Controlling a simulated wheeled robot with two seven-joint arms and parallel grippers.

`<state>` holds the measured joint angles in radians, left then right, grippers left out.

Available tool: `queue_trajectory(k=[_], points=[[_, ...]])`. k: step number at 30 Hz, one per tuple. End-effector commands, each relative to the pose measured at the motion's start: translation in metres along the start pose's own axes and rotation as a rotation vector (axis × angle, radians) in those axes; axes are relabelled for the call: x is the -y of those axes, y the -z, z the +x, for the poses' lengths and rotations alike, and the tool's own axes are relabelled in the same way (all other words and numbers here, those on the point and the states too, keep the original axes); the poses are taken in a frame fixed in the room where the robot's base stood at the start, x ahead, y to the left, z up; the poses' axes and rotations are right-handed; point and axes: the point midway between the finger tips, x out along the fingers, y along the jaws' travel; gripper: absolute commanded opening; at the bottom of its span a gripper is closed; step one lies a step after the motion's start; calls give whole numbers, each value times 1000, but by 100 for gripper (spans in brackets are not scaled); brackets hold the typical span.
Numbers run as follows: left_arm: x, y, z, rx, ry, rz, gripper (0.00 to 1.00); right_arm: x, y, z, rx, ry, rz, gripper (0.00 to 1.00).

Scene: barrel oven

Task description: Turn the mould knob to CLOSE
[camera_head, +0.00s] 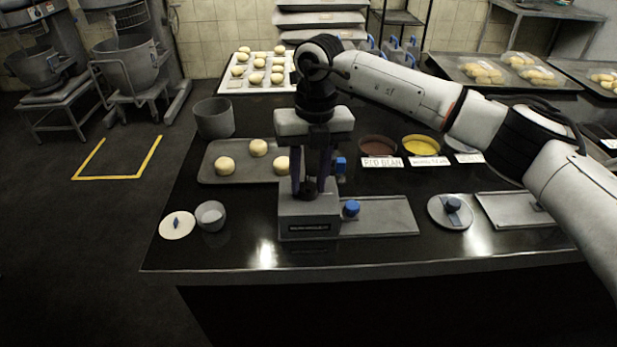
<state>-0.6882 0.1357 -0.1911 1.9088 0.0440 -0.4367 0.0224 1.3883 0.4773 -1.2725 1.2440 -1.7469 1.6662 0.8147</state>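The mould is a grey box (310,221) with a dark name plate, near the front of the black counter. A small dark knob (308,187) sits on its top. A blue knob (351,208) is at its right side. I cannot read any CLOSE mark. My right gripper (309,184) points straight down over the box. Its two fingers are apart, with the dark knob low between them. I see a gap between the fingers but cannot tell whether either touches the knob. My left gripper is not in view.
A tray with dough balls (221,179) is behind left. A small cup (210,216) and white lid (177,226) stand left. The counter's front strip is clear.

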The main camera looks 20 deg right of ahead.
Motion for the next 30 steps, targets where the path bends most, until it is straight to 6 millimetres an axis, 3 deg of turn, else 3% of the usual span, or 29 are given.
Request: queue_trajectory(k=[14, 30], points=[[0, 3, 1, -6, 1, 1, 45, 0, 0, -1, 9, -1, 132, 9], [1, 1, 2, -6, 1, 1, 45, 1, 2, -1, 43, -2, 620, 9]])
